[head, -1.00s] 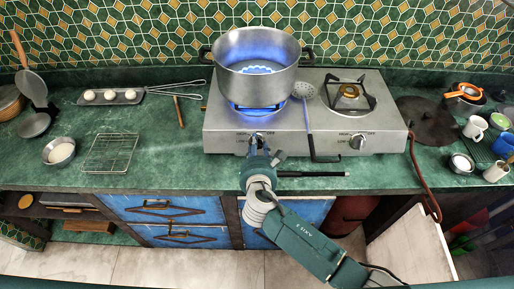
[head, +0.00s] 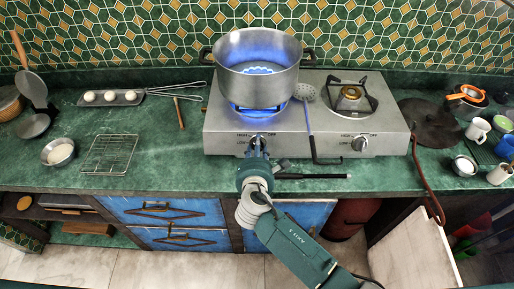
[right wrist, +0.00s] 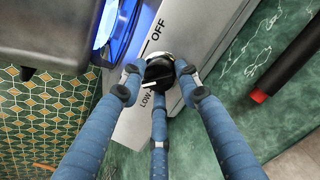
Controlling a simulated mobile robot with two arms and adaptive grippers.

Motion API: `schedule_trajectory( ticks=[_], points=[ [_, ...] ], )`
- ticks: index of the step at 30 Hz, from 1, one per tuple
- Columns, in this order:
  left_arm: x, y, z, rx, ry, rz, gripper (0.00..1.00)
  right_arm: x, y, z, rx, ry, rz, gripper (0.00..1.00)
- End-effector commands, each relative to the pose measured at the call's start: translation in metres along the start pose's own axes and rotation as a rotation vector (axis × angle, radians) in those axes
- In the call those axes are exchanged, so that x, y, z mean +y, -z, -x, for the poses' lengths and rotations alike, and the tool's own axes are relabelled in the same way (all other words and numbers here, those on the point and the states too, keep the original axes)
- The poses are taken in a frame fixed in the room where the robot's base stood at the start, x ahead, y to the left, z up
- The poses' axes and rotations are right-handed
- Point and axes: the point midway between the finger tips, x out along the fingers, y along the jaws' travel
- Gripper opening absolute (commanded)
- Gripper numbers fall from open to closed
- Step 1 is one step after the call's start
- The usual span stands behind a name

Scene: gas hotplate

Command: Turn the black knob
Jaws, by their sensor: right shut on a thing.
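The gas hotplate (head: 312,135) stands on the green counter. Its left burner burns blue under a steel pot (head: 255,85). The black knob (right wrist: 160,70) of that burner shows in the right wrist view, between the OFF and LOW marks on the steel panel. My right gripper (right wrist: 159,84) is shut on this knob, with its blue fingers around it. In the head view my right gripper (head: 257,146) is at the front panel's left knob and mostly hides it. My left gripper is not in view.
A second knob (head: 360,143) is on the panel's right side, below the unlit burner (head: 351,94). A skimmer (head: 306,94) leans on the hotplate. A dark rod (head: 318,176) lies on the counter close to my right gripper. A wire rack (head: 109,153) lies left.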

Motion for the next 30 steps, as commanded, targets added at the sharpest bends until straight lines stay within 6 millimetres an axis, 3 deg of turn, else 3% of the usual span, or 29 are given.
schedule_trajectory(
  ticks=[2, 3, 6, 17, 30],
  points=[
    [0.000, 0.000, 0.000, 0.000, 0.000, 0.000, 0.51, 0.001, -0.007, -0.001, -0.013, -0.002, 0.001, 0.06],
    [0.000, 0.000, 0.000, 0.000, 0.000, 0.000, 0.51, 0.001, -0.007, -0.001, -0.013, -0.002, 0.001, 0.36],
    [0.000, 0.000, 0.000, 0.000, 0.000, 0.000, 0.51, 0.001, -0.006, -0.001, -0.011, -0.001, 0.001, 0.50],
    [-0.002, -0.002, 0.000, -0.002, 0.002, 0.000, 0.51, 0.000, -0.002, 0.006, -0.004, -0.001, 0.002, 0.50],
    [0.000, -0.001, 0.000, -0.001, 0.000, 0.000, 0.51, -0.001, -0.002, 0.090, -0.003, -0.001, -0.001, 0.50]
  ],
)
